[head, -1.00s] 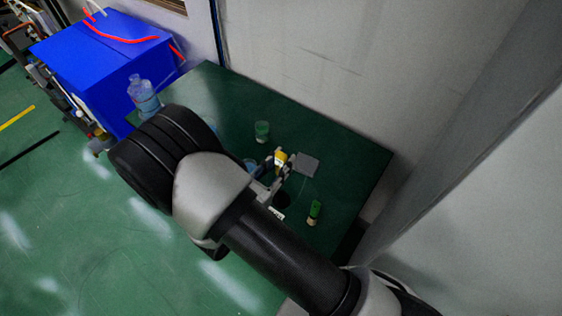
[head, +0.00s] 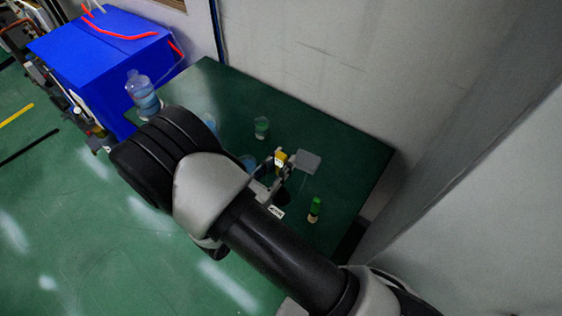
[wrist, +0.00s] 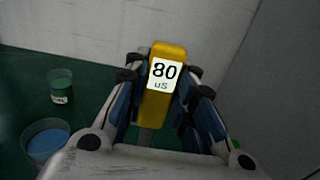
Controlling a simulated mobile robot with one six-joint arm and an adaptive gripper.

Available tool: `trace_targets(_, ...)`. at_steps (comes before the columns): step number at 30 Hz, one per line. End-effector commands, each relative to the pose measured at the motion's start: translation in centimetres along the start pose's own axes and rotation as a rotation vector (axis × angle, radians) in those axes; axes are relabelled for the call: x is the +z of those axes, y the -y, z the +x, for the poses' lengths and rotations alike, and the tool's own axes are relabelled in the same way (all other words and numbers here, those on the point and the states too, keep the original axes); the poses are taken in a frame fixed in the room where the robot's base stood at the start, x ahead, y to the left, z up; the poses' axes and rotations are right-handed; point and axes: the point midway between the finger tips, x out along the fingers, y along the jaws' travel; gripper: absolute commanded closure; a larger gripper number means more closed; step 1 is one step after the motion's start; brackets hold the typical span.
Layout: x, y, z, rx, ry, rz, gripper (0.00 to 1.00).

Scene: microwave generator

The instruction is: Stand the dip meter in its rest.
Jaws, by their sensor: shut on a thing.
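The dip meter (wrist: 160,95) is yellow with a white display reading "80 uS". In the wrist view it stands roughly upright between the fingers of my gripper (wrist: 165,108), which is shut on it. A grey stem shows just below its yellow body. In the head view the meter (head: 281,158) shows as a small yellow patch in my gripper (head: 276,166), over the green table. A dark round thing (head: 283,194) with a white label lies just below the gripper; it may be the rest, but I cannot tell. The meter's lower tip is hidden.
The green table (head: 345,165) also holds a green-tinted cup (head: 261,127), a blue-filled dish (wrist: 47,142), a green-capped vial (head: 315,210), a grey square (head: 308,161) and a bottle (head: 143,92). A wall (head: 330,50) stands behind the table. A blue box (head: 100,65) is at the left.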

Motion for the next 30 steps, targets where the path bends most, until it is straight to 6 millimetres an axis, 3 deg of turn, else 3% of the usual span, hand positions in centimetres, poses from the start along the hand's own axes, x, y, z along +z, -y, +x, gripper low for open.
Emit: trace_targets(30, -2.6, 0.0, 0.0, 0.000, 0.000, 0.001, 1.00)
